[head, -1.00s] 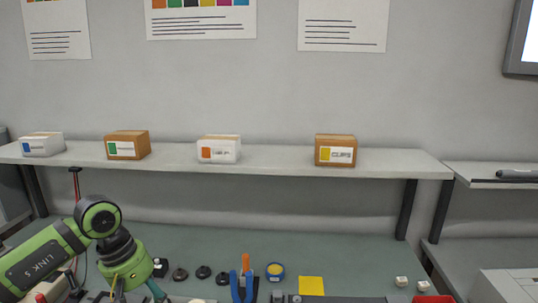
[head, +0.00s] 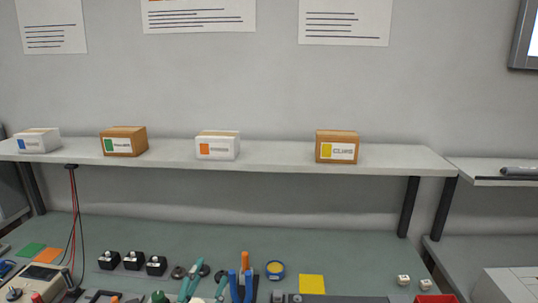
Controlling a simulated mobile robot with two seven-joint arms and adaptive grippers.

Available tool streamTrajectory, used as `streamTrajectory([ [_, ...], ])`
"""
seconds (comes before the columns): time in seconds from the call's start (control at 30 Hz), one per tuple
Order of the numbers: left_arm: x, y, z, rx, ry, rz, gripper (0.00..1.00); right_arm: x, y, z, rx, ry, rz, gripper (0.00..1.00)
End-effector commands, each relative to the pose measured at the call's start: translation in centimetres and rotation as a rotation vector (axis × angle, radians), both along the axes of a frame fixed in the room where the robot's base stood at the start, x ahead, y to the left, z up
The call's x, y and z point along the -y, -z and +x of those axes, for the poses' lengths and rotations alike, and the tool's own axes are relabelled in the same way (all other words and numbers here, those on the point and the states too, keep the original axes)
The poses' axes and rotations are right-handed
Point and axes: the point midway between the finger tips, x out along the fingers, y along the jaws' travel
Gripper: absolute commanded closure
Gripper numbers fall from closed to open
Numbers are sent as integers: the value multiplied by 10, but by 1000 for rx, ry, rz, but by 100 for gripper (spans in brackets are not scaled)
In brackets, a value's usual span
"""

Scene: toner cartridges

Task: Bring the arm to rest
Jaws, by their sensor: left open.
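My left gripper (head: 205,281) shows at the bottom edge of the head view, left of centre. Its teal fingers are apart and I see nothing between them. They overlap the bench in the picture, just left of the blue-handled tool; I cannot tell their height above it. The rest of the left arm is almost wholly out of the frame. My right gripper is not in view. No toner cartridge can be made out.
The green bench (head: 340,250) bears dark blocks (head: 133,261), a blue-handled tool (head: 240,285), a blue tape roll (head: 275,270), a yellow square (head: 312,284) and a red bin (head: 436,298). A shelf (head: 280,159) above holds several boxes. The bench's middle right is clear.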

Motion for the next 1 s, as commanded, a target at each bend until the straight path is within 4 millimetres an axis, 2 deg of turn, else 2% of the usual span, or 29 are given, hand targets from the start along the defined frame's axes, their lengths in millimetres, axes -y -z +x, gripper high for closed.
streamTrajectory([
  [0.03, -18, 36, -11, -164, -74, -138, 41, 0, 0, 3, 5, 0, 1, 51],
  [0.1, -38, 82, -32, -369, -178, -309, 41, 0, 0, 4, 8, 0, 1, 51],
  [0.2, -57, 138, -72, -626, -321, -508, 41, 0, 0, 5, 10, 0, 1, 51],
  [0.3, -66, 179, -114, -826, -443, -650, 41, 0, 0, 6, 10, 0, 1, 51],
  [0.4, -69, 206, -153, -977, -545, -750, 41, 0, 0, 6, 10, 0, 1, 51],
  [0.5, -69, 224, -187, -1101, -633, -826, 41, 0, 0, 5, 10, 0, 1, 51],
  [0.73, -66, 250, -264, -1348, -827, -953, 41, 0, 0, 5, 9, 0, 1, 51],
  [1.0, -64, 338, -250, -1370, -840, -933, 41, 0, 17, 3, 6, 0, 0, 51],
])
